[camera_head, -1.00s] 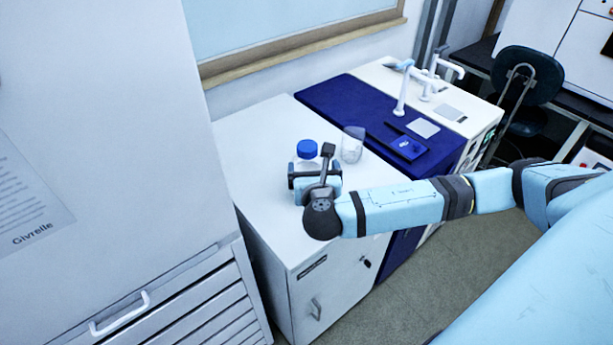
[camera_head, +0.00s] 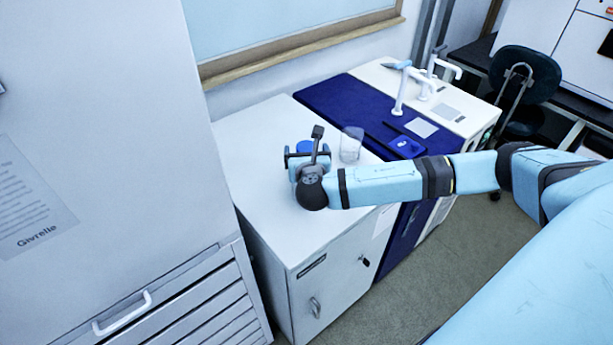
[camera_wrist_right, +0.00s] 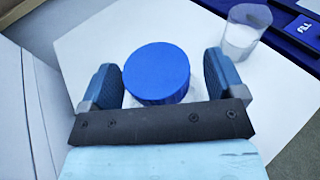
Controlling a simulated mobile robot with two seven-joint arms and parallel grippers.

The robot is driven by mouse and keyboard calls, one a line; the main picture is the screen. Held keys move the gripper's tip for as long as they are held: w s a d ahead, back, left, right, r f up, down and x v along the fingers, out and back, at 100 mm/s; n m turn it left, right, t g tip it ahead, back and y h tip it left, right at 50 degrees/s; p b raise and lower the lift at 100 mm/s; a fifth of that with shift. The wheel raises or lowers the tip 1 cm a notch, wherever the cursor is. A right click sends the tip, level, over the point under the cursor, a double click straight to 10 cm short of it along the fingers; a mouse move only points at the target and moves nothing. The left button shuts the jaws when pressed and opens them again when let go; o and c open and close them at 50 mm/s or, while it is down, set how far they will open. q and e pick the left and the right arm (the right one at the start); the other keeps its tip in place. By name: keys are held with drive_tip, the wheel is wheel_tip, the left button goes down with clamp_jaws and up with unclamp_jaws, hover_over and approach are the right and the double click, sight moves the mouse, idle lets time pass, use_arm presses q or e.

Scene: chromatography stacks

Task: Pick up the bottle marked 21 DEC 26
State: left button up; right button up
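A bottle with a blue cap (camera_head: 305,146) stands on the white cabinet top. The cap also shows in the right wrist view (camera_wrist_right: 157,73), and the bottle's body and any date marking are hidden. My right gripper (camera_head: 306,152) is over the bottle, and in the wrist view its two fingers (camera_wrist_right: 160,78) stand apart on either side of the cap. Small gaps show between the cap and each finger, so it looks open around the cap. My left gripper is not in view.
A clear glass beaker (camera_head: 351,145) stands close to the right of the bottle. A dark blue bench section (camera_head: 345,105) with small items lies beyond it. The white cabinet top (camera_head: 250,150) is clear on the left, with a tall white cabinet (camera_head: 110,150) beside it.

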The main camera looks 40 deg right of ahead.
drive_tip(key=c, duration=1.1)
drive_tip(key=shift+s+a+f, duration=0.1)
clamp_jaws()
